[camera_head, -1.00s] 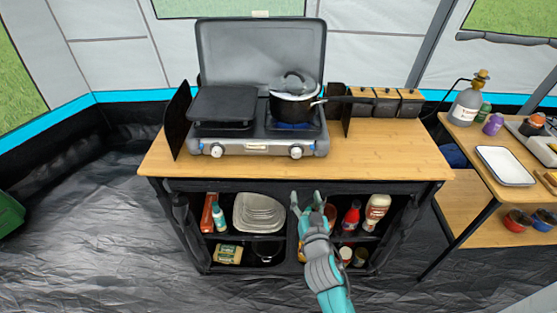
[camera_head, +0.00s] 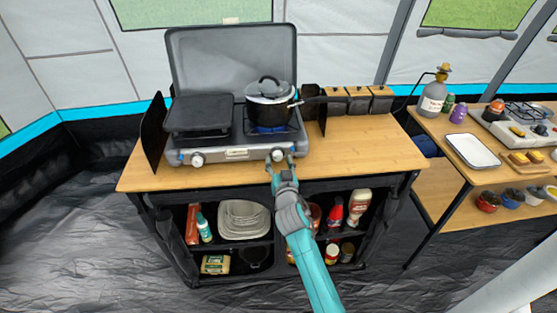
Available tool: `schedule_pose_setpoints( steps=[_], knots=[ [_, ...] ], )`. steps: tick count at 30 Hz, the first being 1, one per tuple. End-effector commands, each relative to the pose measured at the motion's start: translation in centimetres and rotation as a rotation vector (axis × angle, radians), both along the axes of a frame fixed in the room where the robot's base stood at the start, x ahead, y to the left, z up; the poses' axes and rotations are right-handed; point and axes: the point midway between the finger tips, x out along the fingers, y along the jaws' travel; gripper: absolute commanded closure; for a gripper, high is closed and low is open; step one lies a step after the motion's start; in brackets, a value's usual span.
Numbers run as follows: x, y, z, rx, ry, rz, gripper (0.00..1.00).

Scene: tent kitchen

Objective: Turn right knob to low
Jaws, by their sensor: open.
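The grey two-burner camp stove (camera_head: 236,154) stands on the wooden counter with its lid raised. Its right knob (camera_head: 277,155) is a pale round dial on the front panel; its setting is too small to read. The left knob (camera_head: 197,160) is on the same panel. A blue flame shows under the black pot (camera_head: 268,103) on the right burner. My gripper (camera_head: 280,164) is open, its fingertips at or just in front of the right knob. I cannot tell whether they touch it.
A black griddle (camera_head: 200,113) covers the left burner. The counter (camera_head: 375,150) is clear right of the stove. Shelves below hold plates (camera_head: 243,219) and bottles.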

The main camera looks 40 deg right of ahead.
Motion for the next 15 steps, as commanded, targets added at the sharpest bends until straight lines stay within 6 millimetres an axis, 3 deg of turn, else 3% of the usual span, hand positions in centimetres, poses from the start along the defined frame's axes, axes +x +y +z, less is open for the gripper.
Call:
schedule_pose_setpoints(
  steps=[6, 14, 15],
  knots=[
    [1.1, -0.67, 0.0, 0.001, -0.001, 0.0, 0.4],
    [1.15, -0.7, -0.01, 0.001, -0.001, 0.0, 0.4],
    [1.15, -0.7, -0.01, 0.001, -0.001, 0.0, 0.47]
  ],
)
